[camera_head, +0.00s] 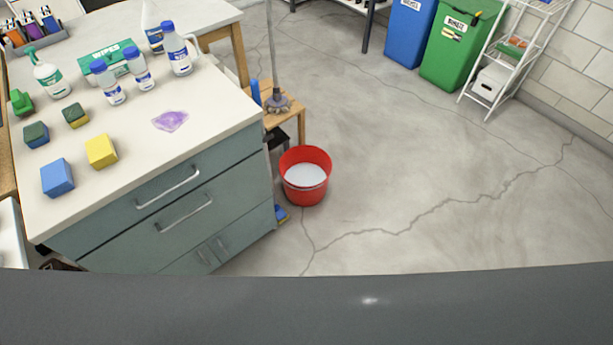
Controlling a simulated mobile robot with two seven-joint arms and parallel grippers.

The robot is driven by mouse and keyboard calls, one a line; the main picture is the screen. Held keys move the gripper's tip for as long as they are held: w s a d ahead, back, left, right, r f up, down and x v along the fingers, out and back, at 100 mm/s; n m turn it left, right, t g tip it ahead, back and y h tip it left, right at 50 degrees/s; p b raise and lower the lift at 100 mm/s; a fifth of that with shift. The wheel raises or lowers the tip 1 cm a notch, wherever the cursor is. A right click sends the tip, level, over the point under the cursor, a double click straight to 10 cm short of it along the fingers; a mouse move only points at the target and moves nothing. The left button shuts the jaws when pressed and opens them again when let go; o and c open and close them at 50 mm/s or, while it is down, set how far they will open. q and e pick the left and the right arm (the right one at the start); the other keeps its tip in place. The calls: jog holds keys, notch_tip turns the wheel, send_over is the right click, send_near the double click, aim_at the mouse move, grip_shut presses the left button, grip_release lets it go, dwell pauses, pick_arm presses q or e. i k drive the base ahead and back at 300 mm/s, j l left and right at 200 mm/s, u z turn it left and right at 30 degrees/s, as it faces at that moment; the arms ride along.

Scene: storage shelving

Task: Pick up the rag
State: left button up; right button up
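A small, crumpled purple cloth, which looks like the rag (171,121), lies flat on the pale top of a grey-green drawer cabinet (150,122) in the head view. It lies to the right of a yellow sponge block and in front of several white bottles, with clear counter around it. Neither of my grippers is in view, so I cannot see their state. Nothing touches the rag.
A yellow block (101,151), a blue block (57,177), a spray bottle (50,75) and a wipes box (115,60) share the counter. A red bucket (306,190) stands right of the cabinet. The floor (430,160) further right is open.

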aim_at(101, 151)
jog(key=u, duration=0.45)
jog(key=j+u, duration=0.15)
jog(key=u, duration=0.25)
jog(key=j+u, duration=0.1)
jog(key=u, duration=0.35)
jog(key=i+l+u, duration=0.2)
jog(key=l, duration=0.6)
jog(key=i+l+u, duration=0.2)
jog(key=l, duration=0.65)
jog(key=l+u, duration=0.25)
jog(key=l, duration=0.55)
